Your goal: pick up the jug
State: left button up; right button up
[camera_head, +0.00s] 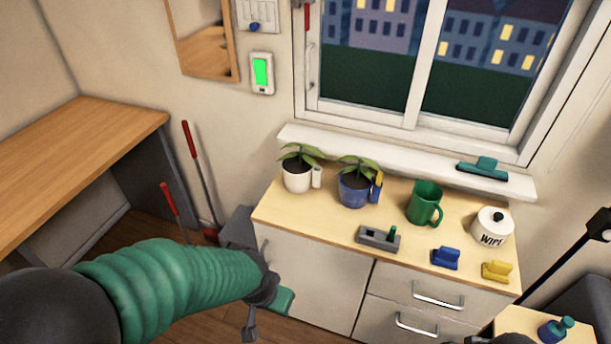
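The green jug (422,203) stands upright on the cabinet's wooden top, with its handle towards the lower right. My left gripper (262,302) is at the end of my green-sleeved arm, in front of the cabinet's left side and well to the lower left of the jug. It does not touch the jug. A green piece (284,300) shows beside its dark fingers; I cannot tell whether it is held or behind, nor whether the fingers are shut. My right gripper cannot be made out.
The cabinet top (318,217) also holds a white plant pot (297,178), a blue plant pot (353,190), a grey block (378,239), a blue clip (446,258), a yellow clip (496,271) and a white lidded pot (492,228). The window sill (400,157) runs behind.

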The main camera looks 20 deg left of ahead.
aim_at(420, 211)
jog(key=i, duration=0.9)
